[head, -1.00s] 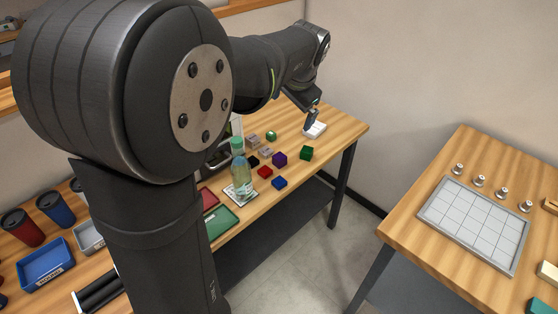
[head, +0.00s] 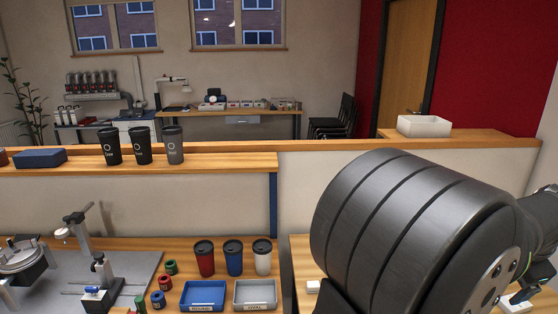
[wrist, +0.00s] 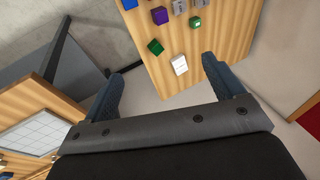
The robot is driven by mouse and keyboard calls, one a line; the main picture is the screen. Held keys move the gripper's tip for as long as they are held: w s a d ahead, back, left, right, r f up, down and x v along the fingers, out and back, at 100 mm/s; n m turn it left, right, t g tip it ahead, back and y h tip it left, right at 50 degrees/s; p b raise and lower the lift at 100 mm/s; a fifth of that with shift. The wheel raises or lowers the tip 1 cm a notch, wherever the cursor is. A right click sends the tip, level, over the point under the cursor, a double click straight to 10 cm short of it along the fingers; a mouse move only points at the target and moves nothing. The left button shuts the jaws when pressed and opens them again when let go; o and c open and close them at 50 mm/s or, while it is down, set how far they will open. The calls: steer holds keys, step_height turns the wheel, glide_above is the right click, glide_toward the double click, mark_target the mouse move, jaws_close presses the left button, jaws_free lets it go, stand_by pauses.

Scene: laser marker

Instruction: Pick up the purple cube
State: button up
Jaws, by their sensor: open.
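The purple cube (wrist: 160,15) shows in the wrist view near the top edge, on the wooden table. It is beyond my gripper's fingertips and apart from them. My gripper (wrist: 165,70) is open, its two dark fingers spread wide with nothing between them in its grasp. A dark green cube (wrist: 155,47) lies between the purple cube and my gripper. The purple cube and the gripper's fingers do not show in the head view.
In the wrist view, a white block (wrist: 179,65) sits near the table end, and a blue cube (wrist: 129,4) lies left of the purple one. In the head view, cups, a blue tray (head: 203,296) and a grey tray (head: 255,294) stand on a bench.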

steer(key=c, duration=0.4)
steer(key=shift+c, duration=0.2)
steer(key=w+f+g+h, duration=0.2)
steer(key=w+f+g, duration=0.2)
steer(key=w+f, duration=0.85)
steer(key=x, duration=0.4)
steer(key=s+x, duration=0.1)
steer(key=x, duration=0.3)
steer(key=a+x, duration=0.1)
steer(key=x, duration=0.3)
steer(key=shift+s+d+f, duration=0.15)
steer(key=shift+s+f, duration=0.25)
steer(key=shift+w+d+r+x, duration=0.1)
steer(key=shift+d+x, duration=0.1)
steer(key=shift+x, duration=0.8)
steer(key=shift+w+d+r+x, duration=0.1)
steer(key=shift+w+d+x, duration=0.05)
steer(key=shift+x, duration=0.8)
steer(key=shift+w+d+x, duration=0.1)
steer(key=shift+d+x, duration=0.1)
steer(key=shift+x, duration=0.8)
